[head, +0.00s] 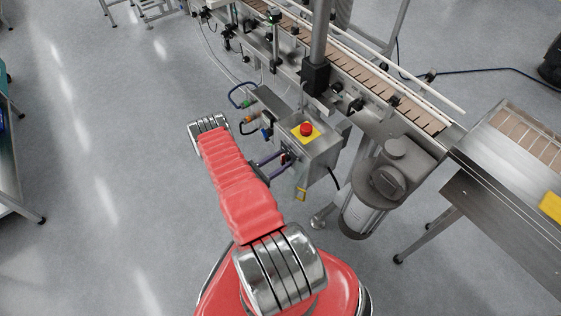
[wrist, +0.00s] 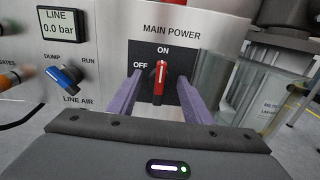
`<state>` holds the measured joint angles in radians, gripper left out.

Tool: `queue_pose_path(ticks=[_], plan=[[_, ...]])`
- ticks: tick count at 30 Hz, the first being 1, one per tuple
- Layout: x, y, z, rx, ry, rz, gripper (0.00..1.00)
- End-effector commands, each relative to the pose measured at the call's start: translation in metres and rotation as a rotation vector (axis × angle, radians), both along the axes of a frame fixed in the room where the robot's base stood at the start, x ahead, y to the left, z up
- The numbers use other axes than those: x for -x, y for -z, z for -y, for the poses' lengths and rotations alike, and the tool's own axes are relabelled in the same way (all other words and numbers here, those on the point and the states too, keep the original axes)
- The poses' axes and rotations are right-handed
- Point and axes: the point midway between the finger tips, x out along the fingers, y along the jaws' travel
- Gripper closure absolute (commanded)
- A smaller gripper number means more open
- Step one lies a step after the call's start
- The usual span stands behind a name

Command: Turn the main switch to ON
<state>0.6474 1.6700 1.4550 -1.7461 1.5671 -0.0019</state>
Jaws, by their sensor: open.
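The main switch (wrist: 159,84) is a red handle on a black plate under the words MAIN POWER. Its handle stands nearly upright, with its light-marked tip towards ON at the top; OFF is at the upper left. My gripper (wrist: 160,77) is open, with one purple finger on each side of the handle. Gaps show between the handle and both fingers. In the head view my gripper (head: 275,160) reaches the side of the steel control box (head: 318,149), and the switch is a small red spot (head: 285,158) at the fingertips.
A blue DUMP/RUN line air knob (wrist: 65,77) and a pressure display (wrist: 60,24) are left of the switch. A red emergency button (head: 306,129) tops the box. A conveyor (head: 380,80) runs behind; open floor (head: 110,170) lies left.

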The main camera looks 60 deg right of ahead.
Motion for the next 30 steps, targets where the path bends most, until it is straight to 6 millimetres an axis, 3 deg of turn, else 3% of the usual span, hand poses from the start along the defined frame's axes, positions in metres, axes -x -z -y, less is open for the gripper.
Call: queue_pose_path(ticks=[8,30], plan=[[-0.011,0.0,-0.019,0.0,-0.003,0.0,0.55],[-0.056,0.001,-0.11,0.0,-0.003,0.0,0.55]])
